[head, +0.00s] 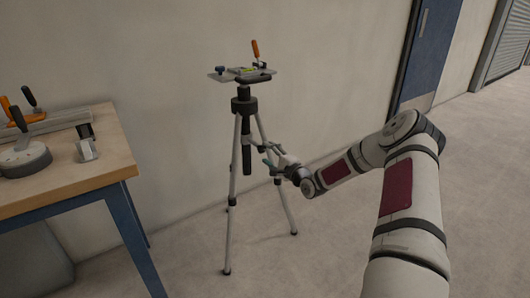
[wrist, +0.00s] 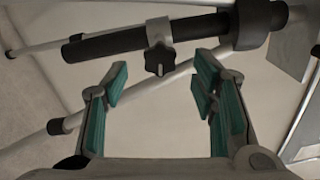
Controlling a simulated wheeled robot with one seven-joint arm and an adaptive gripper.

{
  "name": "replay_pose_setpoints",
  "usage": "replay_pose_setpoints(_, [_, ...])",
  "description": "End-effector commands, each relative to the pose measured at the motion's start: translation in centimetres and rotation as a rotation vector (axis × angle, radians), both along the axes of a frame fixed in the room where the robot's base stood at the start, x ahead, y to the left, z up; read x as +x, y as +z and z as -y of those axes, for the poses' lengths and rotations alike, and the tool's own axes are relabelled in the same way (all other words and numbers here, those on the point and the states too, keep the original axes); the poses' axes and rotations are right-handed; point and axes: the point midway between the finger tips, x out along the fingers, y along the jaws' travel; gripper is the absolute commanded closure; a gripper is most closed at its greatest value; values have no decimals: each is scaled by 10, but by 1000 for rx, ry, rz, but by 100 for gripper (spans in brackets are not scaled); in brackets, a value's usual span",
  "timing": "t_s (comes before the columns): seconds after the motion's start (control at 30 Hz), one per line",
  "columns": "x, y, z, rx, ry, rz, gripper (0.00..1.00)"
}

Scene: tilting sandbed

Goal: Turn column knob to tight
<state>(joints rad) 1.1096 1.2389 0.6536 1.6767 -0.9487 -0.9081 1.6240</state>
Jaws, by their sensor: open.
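The black star-shaped column knob (wrist: 159,62) shows in the wrist view, on a light grey collar (wrist: 158,30) around the black centre column (wrist: 110,43) of the tripod. In the head view the tripod (head: 234,160) stands upright on the floor near the wall, with its centre column (head: 247,158) hanging between the legs. My gripper (head: 268,155) is at the right of the column in the head view. In the wrist view my gripper (wrist: 160,85) is open, its teal pads apart, with the knob just ahead of the gap and nothing between the pads. The knob's tightness cannot be read.
A tripod leg (wrist: 130,95) crosses behind the fingers in the wrist view. A plate with an orange-handled clamp (head: 256,50) tops the tripod. A wooden workbench (head: 70,160) with tools stands at left. The floor at right is open.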

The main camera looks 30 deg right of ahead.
Motion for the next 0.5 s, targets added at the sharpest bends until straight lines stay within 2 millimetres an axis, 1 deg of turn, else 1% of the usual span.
replay_pose_setpoints(0.03, [-12,0,2,1,-2,-1,47])
replay_pose_setpoints(0.1, [-27,0,2,2,-3,-2,47])
replay_pose_setpoints(0.3, [-63,0,3,1,-2,0,47])
replay_pose_setpoints(0.4, [-75,0,3,1,-1,0,47])
replay_pose_setpoints(0.5, [-81,1,3,0,0,2,47])
